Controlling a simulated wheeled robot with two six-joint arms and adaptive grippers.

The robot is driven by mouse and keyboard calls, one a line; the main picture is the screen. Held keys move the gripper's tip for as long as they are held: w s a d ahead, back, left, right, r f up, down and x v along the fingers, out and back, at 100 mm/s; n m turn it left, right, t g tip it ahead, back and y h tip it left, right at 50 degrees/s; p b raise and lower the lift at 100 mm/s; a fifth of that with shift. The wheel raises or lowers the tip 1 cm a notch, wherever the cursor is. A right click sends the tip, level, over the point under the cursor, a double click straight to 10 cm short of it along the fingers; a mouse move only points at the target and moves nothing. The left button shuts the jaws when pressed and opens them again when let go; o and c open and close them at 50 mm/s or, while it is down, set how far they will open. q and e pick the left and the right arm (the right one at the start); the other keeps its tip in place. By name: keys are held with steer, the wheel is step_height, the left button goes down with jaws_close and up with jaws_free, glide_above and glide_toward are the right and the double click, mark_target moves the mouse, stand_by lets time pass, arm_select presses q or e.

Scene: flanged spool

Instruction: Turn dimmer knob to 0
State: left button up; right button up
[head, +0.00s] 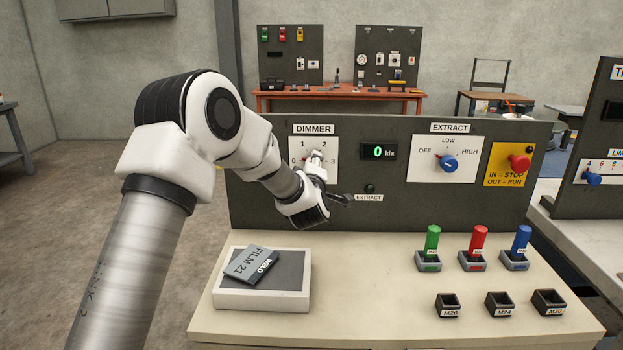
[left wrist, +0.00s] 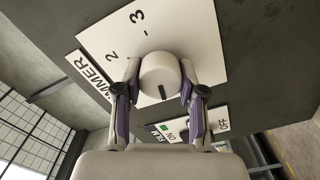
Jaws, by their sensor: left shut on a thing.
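The dimmer knob (left wrist: 160,73) is round and white, on a white dial plate (left wrist: 200,25) on the dark panel. My left gripper (left wrist: 160,82) has one finger on each side of the knob and is shut on it. A short black mark on the knob points down in the left wrist view, away from the 3. The 0 and 1 are hidden there. In the head view, the dimmer plate (head: 298,146) shows 0 to 3, with my gripper over its lower middle. The green display (head: 378,152) reads 0 klx. My right gripper is out of view.
Right of the display are a blue EXTRACT knob (head: 448,164) and a red stop button (head: 519,162). Green (head: 432,239), red (head: 478,240) and blue (head: 522,240) pegs stand on the bench. A white box (head: 233,296) with a FILM 21 plate is at the front left.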

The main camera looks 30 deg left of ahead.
arm_select(q)
steer(key=shift+r+n+b, duration=0.15)
steer(key=shift+n+b, duration=1)
steer(key=shift+n, duration=0.05)
steer(key=o, duration=1.1)
steer(key=shift+w, duration=0.1)
steer(key=shift+o, duration=0.2)
steer(key=shift+w, duration=0.15)
steer(key=shift+f, duration=0.2)
steer(key=shift+d, duration=0.1)
steer(key=v, duration=1.2)
